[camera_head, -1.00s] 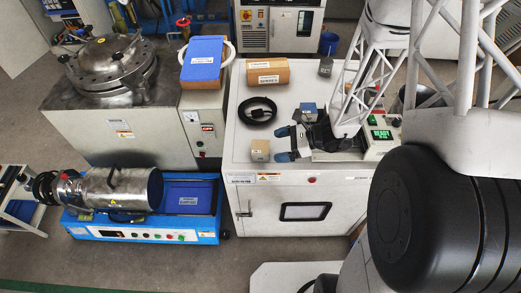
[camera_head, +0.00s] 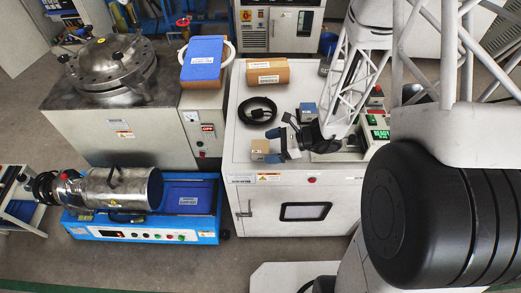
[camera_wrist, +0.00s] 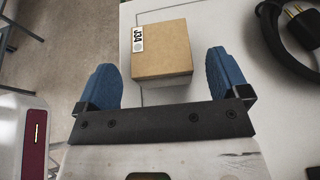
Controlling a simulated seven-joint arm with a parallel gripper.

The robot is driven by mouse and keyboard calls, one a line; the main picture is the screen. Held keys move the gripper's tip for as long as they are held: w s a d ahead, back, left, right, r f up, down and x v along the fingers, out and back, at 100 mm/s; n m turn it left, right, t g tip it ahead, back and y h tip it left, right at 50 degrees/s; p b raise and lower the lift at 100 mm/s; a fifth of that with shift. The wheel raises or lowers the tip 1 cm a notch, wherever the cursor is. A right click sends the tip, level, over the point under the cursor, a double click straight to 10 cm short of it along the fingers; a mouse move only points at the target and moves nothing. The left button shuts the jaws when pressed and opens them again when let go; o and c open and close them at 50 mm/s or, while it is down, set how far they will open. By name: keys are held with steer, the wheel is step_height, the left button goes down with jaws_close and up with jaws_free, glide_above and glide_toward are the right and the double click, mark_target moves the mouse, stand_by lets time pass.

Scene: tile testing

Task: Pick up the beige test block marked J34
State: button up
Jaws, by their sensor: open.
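The beige test block (camera_wrist: 162,48) carries a white label reading J34 and lies between and just beyond my blue fingertips in the wrist view. In the head view the block (camera_head: 259,147) sits near the front left of the white cabinet top (camera_head: 240,120). My gripper (camera_wrist: 165,82) is open, with one blue finger toward each side of the block. In the head view my gripper (camera_head: 277,144) is just right of the block. I cannot tell whether a finger touches it.
A black coiled cable (camera_head: 257,110) lies behind the block and also shows in the wrist view (camera_wrist: 285,35). A cardboard box (camera_head: 268,73) stands at the back. A blue-grey block (camera_head: 307,112) is right of the cable. A device with a green display (camera_head: 381,134) stands further right.

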mark_target(260, 146)
steer(key=shift+x, duration=2)
steer(key=shift+r, duration=0.1)
steer(key=c, duration=1.2)
steer(key=shift+c, duration=0.2)
steer(key=shift+r, duration=0.15)
steer(key=shift+r, duration=1.4)
steer(key=s+d+r, duration=0.1)
steer(key=s+d, duration=0.1)
steer(key=s, duration=0.5)
steer(key=s+d+r, duration=0.1)
steer(key=s+d, duration=0.2)
steer(key=s, duration=0.5)
steer(key=shift+d, duration=0.15)
